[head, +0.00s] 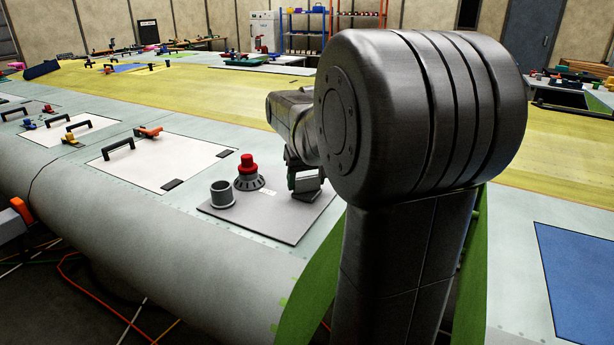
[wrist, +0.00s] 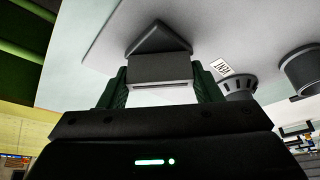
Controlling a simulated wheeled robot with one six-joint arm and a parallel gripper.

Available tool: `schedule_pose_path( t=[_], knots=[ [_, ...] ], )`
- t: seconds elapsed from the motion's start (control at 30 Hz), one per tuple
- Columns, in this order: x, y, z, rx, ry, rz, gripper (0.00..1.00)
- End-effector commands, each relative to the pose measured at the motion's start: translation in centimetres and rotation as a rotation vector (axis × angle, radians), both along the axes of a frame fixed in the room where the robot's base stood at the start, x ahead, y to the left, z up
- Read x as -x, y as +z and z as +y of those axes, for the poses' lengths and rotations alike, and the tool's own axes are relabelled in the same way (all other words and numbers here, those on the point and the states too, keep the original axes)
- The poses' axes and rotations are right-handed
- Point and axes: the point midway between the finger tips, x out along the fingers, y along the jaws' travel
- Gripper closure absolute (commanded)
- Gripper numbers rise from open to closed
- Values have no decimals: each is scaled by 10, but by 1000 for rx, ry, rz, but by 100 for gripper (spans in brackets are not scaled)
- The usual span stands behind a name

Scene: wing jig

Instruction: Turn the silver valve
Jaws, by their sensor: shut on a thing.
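My gripper (head: 296,172) is at the right part of a grey plate (head: 262,222) on the wing. In the wrist view its two green-lined fingers (wrist: 160,88) are shut on a grey angular block (wrist: 160,67) with a wedge-shaped top, which stands on the plate. The head view shows only part of this block (head: 308,189), beside my arm. I cannot tell for sure whether it is the silver valve. On the same plate are a red knob (head: 247,163) on a ribbed grey base (head: 249,183) and an open dark grey cylinder (head: 222,194). They stand apart from my gripper.
A small white label (wrist: 222,67) lies between the block and the ribbed base. My arm hides much of the wing on the right.

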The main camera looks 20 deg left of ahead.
Motion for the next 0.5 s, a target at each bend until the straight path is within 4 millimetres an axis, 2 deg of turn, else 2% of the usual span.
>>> schedule_pose_path(
  t=[0.5],
  knots=[
    [0,0,1,1,-481,-2,65]
  ],
)
